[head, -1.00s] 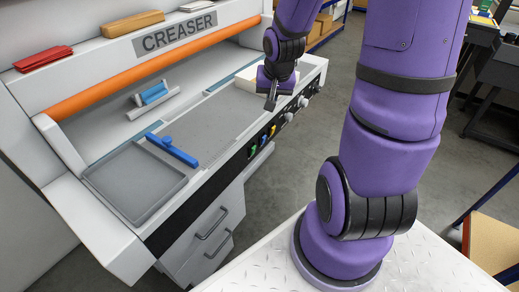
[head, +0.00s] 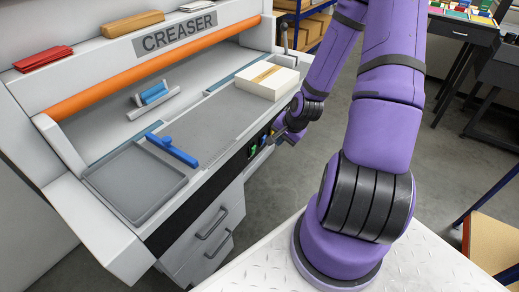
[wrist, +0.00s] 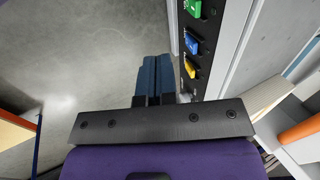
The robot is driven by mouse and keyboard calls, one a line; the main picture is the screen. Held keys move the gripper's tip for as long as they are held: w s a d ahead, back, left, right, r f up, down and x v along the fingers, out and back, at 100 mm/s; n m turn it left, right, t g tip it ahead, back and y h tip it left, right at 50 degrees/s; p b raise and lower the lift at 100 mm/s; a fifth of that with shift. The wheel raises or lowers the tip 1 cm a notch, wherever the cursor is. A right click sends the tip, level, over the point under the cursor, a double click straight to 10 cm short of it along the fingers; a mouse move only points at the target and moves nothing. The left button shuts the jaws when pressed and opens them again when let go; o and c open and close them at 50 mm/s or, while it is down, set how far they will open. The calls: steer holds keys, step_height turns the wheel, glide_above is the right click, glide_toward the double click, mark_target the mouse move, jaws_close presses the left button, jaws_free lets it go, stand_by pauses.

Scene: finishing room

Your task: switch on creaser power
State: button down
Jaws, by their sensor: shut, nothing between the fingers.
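The creaser (head: 180,33) is a grey machine with an orange bar and a black control strip along its front edge. In the wrist view the strip carries a green switch (wrist: 193,8), a blue switch (wrist: 193,44) and a yellow switch (wrist: 190,68). I cannot read which one is power or tell its state. My gripper (wrist: 153,60) is shut and empty, its blue-grey fingers beside the strip near the blue and yellow switches, apparently apart from them. In the head view my gripper (head: 283,138) is in front of the strip and my arm hides the knobs further along.
A white block with a tan band (head: 267,79) lies on the creaser's bed. A blue-handled guide (head: 172,149) and a grey tray (head: 135,182) are at the left. Drawers (head: 213,223) are below. Open floor lies in front of the strip.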

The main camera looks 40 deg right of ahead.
mark_target(253, 150)
steer(key=shift+f, duration=0.4)
steer(key=w+a+f, duration=0.2)
steer(key=w+f, duration=0.6)
steer(key=shift+a, duration=0.3)
stand_by(0.4)
steer(key=shift+f, duration=0.1)
